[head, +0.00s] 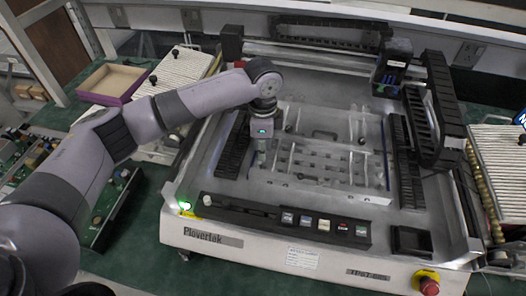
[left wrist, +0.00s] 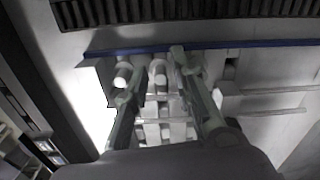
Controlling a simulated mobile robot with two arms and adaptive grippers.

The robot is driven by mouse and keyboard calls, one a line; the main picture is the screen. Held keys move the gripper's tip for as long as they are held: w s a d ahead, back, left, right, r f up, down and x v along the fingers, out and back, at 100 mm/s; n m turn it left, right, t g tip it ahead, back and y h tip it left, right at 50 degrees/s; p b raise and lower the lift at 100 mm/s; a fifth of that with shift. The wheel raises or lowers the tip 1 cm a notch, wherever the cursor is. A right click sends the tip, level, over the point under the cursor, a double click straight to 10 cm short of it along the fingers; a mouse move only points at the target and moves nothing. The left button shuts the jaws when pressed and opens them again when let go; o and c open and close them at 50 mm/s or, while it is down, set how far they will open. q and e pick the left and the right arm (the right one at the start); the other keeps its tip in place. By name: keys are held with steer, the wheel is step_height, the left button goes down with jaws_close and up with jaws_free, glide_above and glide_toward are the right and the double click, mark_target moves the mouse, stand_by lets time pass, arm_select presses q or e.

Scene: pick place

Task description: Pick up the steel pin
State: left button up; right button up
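My left gripper (head: 262,158) points down over the left part of the metal fixture on the white machine in the head view. In the left wrist view its two fingers (left wrist: 157,68) are apart, with a gap between the tips. A pale, round-ended pin (left wrist: 157,74) shows in this gap; contact with the fingers cannot be told. A second pale round-ended piece (left wrist: 123,74) lies at the left finger. Which of these is the steel pin is unclear. In the head view the gripper hides the spot below it. My right gripper is not in view.
The machine bed (head: 225,180) carries black cable chains (head: 438,110) and a fixture with pale rails (head: 330,190). A button panel (head: 300,222) runs along its front, and a red stop knob (head: 429,286) sits at the front right. A purple-edged tray (head: 112,82) stands at the left.

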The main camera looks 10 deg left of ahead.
arm_select(q)
steer(key=shift+f, duration=0.1)
jaws_close()
stand_by(0.6)
